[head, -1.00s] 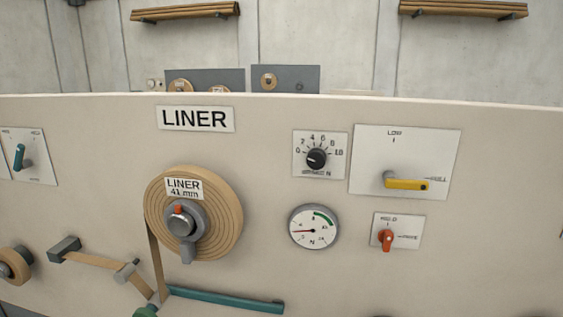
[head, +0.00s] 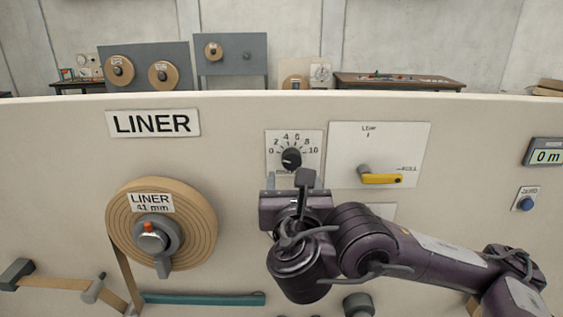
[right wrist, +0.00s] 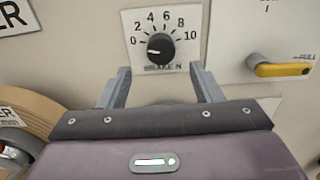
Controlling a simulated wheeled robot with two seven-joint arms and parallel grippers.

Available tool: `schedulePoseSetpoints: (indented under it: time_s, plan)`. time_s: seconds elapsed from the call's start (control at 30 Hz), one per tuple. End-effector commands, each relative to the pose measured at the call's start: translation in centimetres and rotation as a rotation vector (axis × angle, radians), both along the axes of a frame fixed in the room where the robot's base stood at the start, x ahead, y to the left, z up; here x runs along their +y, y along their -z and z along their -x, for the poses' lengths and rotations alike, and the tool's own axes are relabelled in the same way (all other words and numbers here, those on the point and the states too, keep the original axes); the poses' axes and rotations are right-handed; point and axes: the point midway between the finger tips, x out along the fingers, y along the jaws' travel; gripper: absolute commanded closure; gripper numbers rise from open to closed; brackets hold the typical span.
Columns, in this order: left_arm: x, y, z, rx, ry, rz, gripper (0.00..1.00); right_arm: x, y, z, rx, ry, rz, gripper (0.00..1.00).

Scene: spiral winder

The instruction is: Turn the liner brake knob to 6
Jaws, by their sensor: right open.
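The liner brake knob (head: 291,158) is a small black round knob on a white plate with a printed scale from 0 to 10. It also shows in the right wrist view (right wrist: 160,46), where its light mark appears to point left, near the 0, though it is small. My right gripper (head: 291,184) is open just below the knob in the head view. In the right wrist view its two grey fingers (right wrist: 158,74) stand apart, their tips below and to either side of the knob, not visibly touching it. My left gripper is not in view.
A yellow lever (head: 381,178) on a white plate lies right of the knob. The liner roll (head: 195,235) is to the left. My right arm hides the round gauge and the red switch.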

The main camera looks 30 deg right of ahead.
Motion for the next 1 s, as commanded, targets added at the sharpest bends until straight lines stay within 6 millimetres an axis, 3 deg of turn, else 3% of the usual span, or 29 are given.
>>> schedulePoseSetpoints:
  time_s: [0.27,0.6,1.0]
  plan:
    - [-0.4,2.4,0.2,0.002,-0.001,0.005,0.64,-1.4,0.4,-1.9,-0.004,0.005,-0.003,0.41]
    - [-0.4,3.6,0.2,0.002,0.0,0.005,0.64,-3.7,0.2,-5.9,-0.004,0.002,-0.008,0.41]
    - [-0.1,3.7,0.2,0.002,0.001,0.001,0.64,-4.0,0.1,-6.4,-0.001,0.0,-0.01,0.43]
